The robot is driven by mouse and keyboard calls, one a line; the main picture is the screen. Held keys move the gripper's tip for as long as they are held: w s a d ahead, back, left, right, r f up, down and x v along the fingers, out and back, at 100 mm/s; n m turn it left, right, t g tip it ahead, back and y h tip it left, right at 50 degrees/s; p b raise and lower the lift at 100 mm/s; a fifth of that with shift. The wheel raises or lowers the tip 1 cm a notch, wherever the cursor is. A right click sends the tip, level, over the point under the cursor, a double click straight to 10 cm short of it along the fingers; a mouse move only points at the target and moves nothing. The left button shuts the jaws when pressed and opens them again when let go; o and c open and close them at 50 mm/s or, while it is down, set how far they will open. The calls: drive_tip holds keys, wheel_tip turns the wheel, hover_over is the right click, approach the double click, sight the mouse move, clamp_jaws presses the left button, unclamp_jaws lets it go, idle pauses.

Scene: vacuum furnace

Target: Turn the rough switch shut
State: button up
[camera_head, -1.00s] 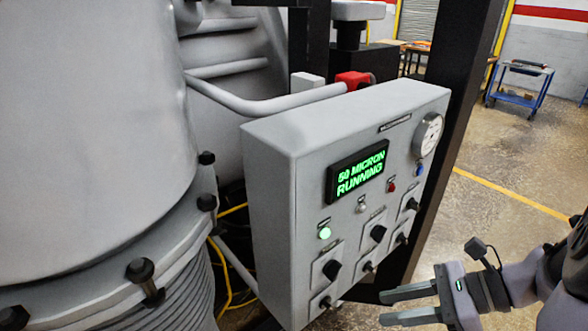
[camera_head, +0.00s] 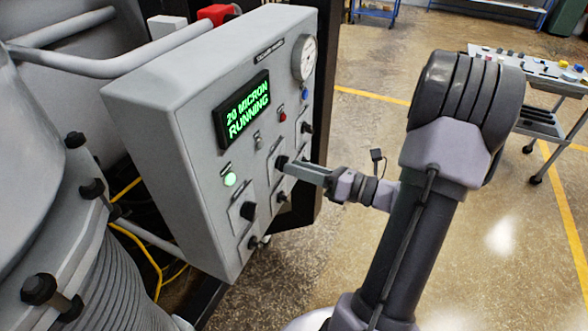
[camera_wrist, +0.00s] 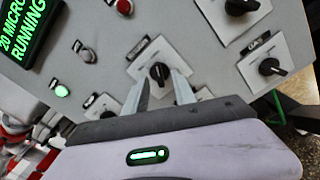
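The grey control panel (camera_head: 190,105) carries several black rotary switches on pale plates, with labels too small to read, so I cannot tell which is named rough. My gripper (camera_head: 290,166) is at the upper middle switch (camera_head: 281,162). In the wrist view, this switch's black knob (camera_wrist: 160,72) lies between the two fingertips (camera_wrist: 161,78) of my gripper. The fingers are apart, with small gaps seeming to show beside the knob; contact is unclear. The knob's pointer looks roughly upright in the wrist view.
The display (camera_head: 242,110) reads "20 MICRON RUNNING". A green lamp (camera_head: 230,179) is lit. Other switches sit close by, at lower left (camera_head: 248,211) and at right (camera_head: 306,128). A round gauge (camera_head: 304,58) is at the panel's upper right. Open floor lies right of the panel.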

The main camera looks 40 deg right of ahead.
drive_tip(key=shift+w+a, duration=0.3)
drive_tip(key=shift+w, duration=0.3)
drive_tip(key=shift+c, duration=0.4)
clamp_jaws()
